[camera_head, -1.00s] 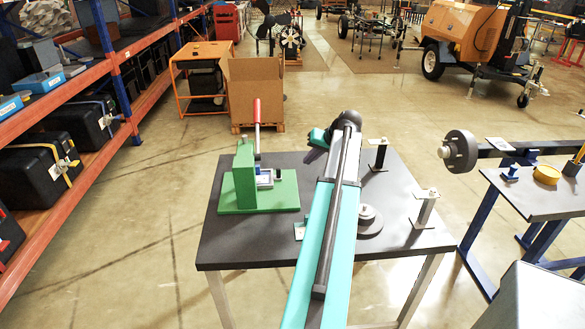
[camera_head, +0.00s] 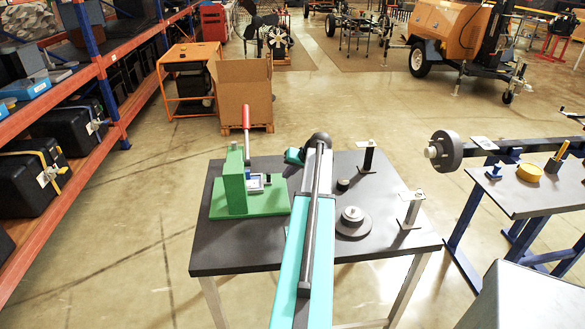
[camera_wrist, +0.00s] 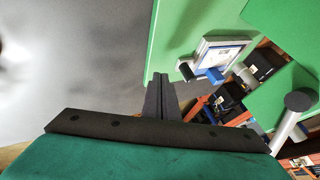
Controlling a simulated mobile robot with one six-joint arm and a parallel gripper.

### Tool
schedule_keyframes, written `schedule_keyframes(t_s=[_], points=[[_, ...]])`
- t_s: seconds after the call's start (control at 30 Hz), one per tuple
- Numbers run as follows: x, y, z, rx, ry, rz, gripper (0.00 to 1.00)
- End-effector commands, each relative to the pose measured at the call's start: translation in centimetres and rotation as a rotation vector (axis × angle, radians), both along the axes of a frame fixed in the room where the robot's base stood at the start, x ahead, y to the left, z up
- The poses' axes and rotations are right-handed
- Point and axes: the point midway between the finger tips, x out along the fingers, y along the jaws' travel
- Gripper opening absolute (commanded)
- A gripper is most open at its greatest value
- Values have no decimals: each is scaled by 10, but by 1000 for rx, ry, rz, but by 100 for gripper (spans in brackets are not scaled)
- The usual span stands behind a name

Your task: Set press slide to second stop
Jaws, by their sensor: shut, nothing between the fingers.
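The green press (camera_head: 233,190) stands on its flat green base at the left of the dark table, its red-handled lever (camera_head: 246,117) pointing up. A silver and blue block (camera_head: 256,182), which may be the slide, sits at its front; a similar pale framed part with blue edges (camera_wrist: 212,52) shows in the wrist view. My gripper (camera_wrist: 160,84) is shut and empty, its dark fingers together beside the green base edge and apart from the framed part. In the head view the fingers are hidden; only the teal wrist end shows, right of the press. The stops cannot be made out.
On the table (camera_head: 240,255), a round stepped grey weight (camera_head: 352,222), a small black cylinder (camera_head: 343,184) and two posts (camera_head: 369,157) (camera_head: 411,209) stand to the right of my arm. A second table (camera_head: 530,195) is further right. Orange shelving lines the left.

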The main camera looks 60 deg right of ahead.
Motion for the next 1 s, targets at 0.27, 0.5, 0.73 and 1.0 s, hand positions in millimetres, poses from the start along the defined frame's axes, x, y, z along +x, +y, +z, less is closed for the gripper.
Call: schedule_keyframes(t_s=[0.27,0.5,0.73,1.0], points=[[27,12,-3,1,1,3,0],[38,16,-4,-1,-1,0,0],[39,17,-5,0,-1,-1,0],[37,16,-5,-1,-1,-5,0]])
